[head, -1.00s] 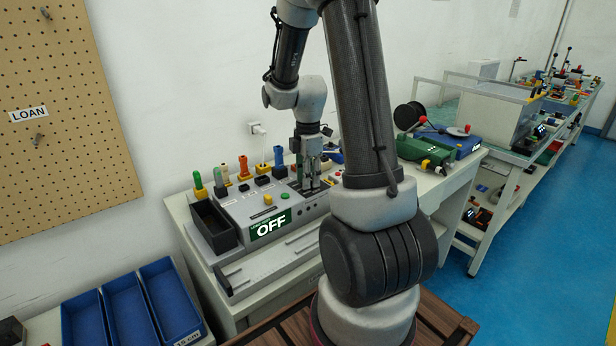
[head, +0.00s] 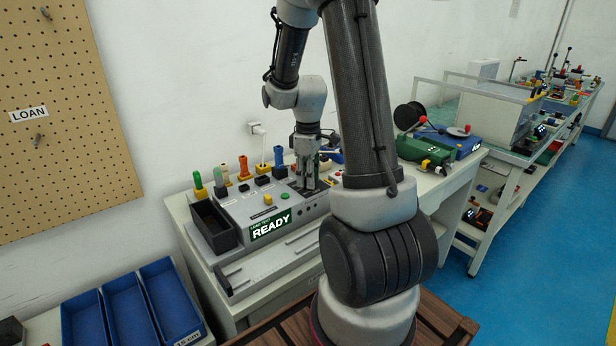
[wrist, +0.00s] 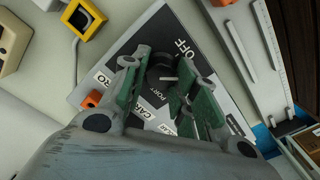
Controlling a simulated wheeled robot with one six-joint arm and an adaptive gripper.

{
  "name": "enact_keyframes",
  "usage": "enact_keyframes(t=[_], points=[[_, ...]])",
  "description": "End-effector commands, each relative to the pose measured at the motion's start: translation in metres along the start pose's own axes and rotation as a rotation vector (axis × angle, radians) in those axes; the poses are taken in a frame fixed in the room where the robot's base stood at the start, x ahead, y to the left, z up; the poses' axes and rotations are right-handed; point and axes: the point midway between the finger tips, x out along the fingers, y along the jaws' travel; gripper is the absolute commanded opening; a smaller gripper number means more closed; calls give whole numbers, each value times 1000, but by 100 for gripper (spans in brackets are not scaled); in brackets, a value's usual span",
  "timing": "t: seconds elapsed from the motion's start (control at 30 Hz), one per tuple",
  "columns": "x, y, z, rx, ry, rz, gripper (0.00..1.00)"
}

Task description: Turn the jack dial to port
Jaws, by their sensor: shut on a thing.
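The jack dial (wrist: 158,68) is a dark round knob on the grey test box (head: 262,206), seen in the wrist view between my fingertips. A pale pointer line shows on it. White lettering reading OFF and PORT lies around it on a dark panel (wrist: 205,62), with further labels partly covered by my fingers. My gripper (wrist: 162,76) points down over the panel, its green-padded fingers closed on the dial. In the head view my gripper (head: 308,188) stands on the right part of the box and hides the dial. The box's green display (head: 270,224) reads READY.
Coloured plugs (head: 243,168) stand along the back of the box, and a black open bin (head: 214,226) sits at its left end. A green device (head: 424,151) and a cable reel stand to the right. Blue trays (head: 133,307) are at lower left.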

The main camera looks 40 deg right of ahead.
Motion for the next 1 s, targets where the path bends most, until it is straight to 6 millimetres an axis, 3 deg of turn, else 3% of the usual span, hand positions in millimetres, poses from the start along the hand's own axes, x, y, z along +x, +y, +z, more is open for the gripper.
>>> enact_keyframes(t=[1.0], points=[[-1, 2, 0, 963, 2, 1, 5]])
